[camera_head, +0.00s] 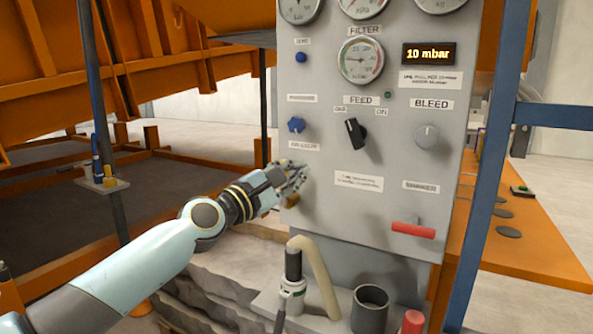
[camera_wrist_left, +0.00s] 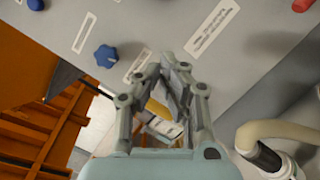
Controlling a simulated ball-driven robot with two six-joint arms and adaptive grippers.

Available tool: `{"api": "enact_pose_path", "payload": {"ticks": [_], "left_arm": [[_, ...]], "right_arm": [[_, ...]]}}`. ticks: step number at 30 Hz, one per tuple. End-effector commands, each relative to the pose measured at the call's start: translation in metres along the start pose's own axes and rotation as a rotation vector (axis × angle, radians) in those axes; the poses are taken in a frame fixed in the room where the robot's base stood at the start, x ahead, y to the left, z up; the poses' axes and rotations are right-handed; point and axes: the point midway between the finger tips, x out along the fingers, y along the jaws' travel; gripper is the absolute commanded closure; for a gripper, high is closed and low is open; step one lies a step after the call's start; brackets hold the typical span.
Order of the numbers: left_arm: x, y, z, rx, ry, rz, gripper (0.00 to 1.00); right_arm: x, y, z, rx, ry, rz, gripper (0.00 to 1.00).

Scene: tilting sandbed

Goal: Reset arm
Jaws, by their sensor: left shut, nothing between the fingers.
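My left arm comes in from the left in the head view, and its gripper (camera_head: 292,178) is in front of the lower left of the grey control panel (camera_head: 325,215). The gripper is shut and empty. In the left wrist view the closed fingers (camera_wrist_left: 172,82) point toward the panel's edge, below a blue star-shaped knob (camera_wrist_left: 106,56). That knob also shows in the head view (camera_head: 296,125), above the gripper and apart from it. My right gripper is in neither view.
The panel carries a black FEED switch (camera_head: 356,133), a grey BLEED knob (camera_head: 426,137), a red handle (camera_head: 413,230) and a display (camera_head: 429,54) reading 10 mbar. Below stand a beige hose (camera_head: 322,275) and a dark cup (camera_head: 370,308). A blue post (camera_head: 487,170) rises at right.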

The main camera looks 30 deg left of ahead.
Motion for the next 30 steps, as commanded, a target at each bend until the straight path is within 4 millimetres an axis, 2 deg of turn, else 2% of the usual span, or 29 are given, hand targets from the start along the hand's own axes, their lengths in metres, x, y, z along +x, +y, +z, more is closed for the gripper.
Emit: {"api": "enact_pose_path", "payload": {"ticks": [10, 13, 14, 17, 23, 26, 30], "left_arm": [[-0.001, -0.002, -0.001, -0.001, 0.001, -0.002, 1.0], [-0.009, -0.022, -0.011, -0.013, 0.014, -0.019, 1.0], [-0.013, -0.034, -0.016, -0.022, 0.023, -0.028, 1.0], [-0.03, -0.082, -0.049, -0.038, 0.085, -0.082, 1.0], [-0.088, -0.202, -0.132, 0.073, 0.248, -0.265, 1.0], [-0.127, -0.262, -0.168, 0.18, 0.311, -0.384, 1.0], [-0.195, -0.344, -0.213, 0.361, 0.365, -0.58, 1.0]], "right_arm": [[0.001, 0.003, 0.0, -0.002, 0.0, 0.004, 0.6], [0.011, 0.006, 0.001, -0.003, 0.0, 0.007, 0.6], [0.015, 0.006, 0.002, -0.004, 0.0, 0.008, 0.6], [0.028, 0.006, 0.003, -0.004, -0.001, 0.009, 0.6], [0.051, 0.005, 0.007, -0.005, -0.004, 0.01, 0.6], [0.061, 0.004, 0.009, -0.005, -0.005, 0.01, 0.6], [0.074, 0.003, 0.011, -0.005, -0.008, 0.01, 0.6]]}}
